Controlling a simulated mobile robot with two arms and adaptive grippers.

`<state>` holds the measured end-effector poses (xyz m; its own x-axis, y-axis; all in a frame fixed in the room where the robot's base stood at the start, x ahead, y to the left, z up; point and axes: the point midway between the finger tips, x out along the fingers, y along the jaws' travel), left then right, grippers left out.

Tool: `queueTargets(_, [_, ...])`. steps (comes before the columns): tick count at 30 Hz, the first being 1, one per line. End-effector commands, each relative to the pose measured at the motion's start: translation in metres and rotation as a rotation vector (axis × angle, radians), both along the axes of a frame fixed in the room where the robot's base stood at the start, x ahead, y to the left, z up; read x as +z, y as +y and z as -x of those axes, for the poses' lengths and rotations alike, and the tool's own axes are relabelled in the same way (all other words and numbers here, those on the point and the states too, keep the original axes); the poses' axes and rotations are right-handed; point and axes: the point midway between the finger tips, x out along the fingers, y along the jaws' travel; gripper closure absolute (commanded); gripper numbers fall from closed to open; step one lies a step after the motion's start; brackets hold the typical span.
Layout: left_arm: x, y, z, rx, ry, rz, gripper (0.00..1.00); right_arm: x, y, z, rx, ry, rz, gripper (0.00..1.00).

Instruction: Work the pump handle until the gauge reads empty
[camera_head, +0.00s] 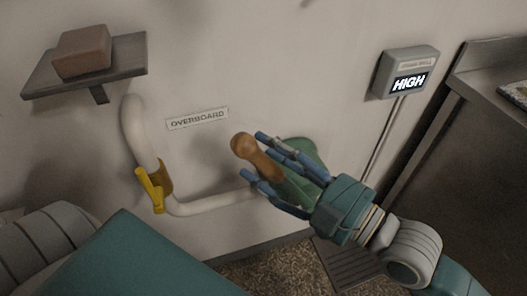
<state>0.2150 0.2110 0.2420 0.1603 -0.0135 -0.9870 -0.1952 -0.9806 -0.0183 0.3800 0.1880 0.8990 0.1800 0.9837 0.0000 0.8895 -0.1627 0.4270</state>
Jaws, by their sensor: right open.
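The pump handle (247,150) has a brown wooden grip with a rounded end. It sticks up between the spread fingers of my right gripper (257,157), which is open around it. I cannot tell whether the fingers touch it. The green pump body (302,151) is mostly hidden behind that gripper. The gauge (408,73) is a grey box on the wall at the upper right, and its display reads HIGH. My left gripper is not in view.
A white pipe (136,124) with a yellow valve lever (150,188) runs down the wall to the pump. An OVERBOARD label (197,119) is above it. A shelf (126,57) holds a brown block (82,51). A metal counter (484,92) stands at the right.

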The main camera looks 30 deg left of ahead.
Motion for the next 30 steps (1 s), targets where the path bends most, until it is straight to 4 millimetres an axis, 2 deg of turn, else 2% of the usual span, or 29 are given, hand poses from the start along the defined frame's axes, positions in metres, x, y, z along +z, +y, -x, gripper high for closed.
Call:
queueTargets(4, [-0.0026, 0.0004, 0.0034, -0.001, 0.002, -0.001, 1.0, 0.0004, 0.0086, -0.0016, -0.001, 0.0, 0.0, 0.46])
queueTargets(13, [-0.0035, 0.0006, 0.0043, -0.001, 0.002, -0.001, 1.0, -0.0003, 0.0101, -0.0019, 0.0, 0.0, 0.001, 0.46])
queueTargets(21, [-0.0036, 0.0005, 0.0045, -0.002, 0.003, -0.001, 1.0, -0.0001, 0.0101, -0.0014, 0.0, 0.001, 0.0, 1.0])
queueTargets(30, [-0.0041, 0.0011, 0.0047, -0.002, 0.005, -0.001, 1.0, 0.0011, 0.0129, -0.0028, 0.002, 0.009, -0.008, 1.0])
